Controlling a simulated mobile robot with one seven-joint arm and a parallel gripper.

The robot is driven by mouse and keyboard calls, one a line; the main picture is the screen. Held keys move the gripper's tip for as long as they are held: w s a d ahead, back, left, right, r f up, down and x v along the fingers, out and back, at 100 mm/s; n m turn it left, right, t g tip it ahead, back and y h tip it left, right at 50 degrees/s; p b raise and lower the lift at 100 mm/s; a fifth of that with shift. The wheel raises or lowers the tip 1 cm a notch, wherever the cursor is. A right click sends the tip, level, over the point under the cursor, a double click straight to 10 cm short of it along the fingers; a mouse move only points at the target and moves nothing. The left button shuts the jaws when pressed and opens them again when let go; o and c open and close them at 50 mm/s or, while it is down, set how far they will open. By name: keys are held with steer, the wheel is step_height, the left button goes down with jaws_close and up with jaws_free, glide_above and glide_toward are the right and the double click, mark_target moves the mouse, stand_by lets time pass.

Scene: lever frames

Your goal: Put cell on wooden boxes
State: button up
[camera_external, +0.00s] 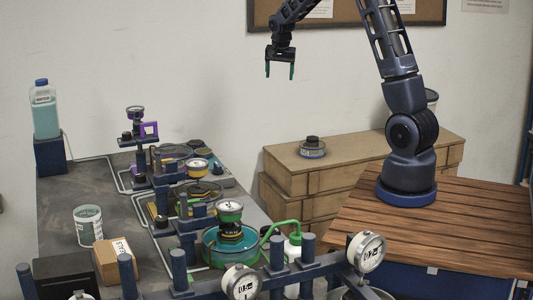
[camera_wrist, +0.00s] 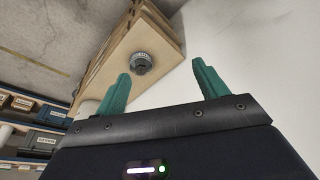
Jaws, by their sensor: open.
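The cell, a short round grey unit with a dark cap (camera_external: 312,147), stands upright on top of the wooden boxes (camera_external: 290,180) near their left end. In the wrist view the cell (camera_wrist: 141,63) shows between my fingertips but farther off, on the pale wooden top (camera_wrist: 160,38). My gripper (camera_external: 281,72) hangs above and a little left of the cell, well apart from it. Its two green fingers, also in the wrist view (camera_wrist: 160,82), are spread with nothing between them.
A grey bench (camera_external: 120,215) at left carries pipes, gauges, a green round fixture (camera_external: 230,240), a white tin (camera_external: 88,226) and a small cardboard box (camera_external: 113,260). A blue-capped bottle (camera_external: 44,110) stands at the back left. The wooden top right of the cell is mostly clear.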

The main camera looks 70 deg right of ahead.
steer(key=s+a+r+n+t+y, duration=0.1)
steer(key=s+a+r+n, duration=0.3)
steer(key=s+a+r, duration=0.55)
steer(key=s+a+r+n+t, duration=0.1)
steer(key=s+a+r+n, duration=0.35)
steer(key=a, duration=1.05)
steer(key=s+a+n, duration=0.3)
steer(key=s+a, duration=0.4)
steer(key=s, duration=0.2)
steer(key=s+a+n+t+y, duration=0.1)
steer(key=s+a+n, duration=0.3)
steer(key=s, duration=0.6)
steer(key=a, duration=0.2)
steer(key=shift+s+a+r, duration=0.2)
steer(key=shift+a, duration=0.15)
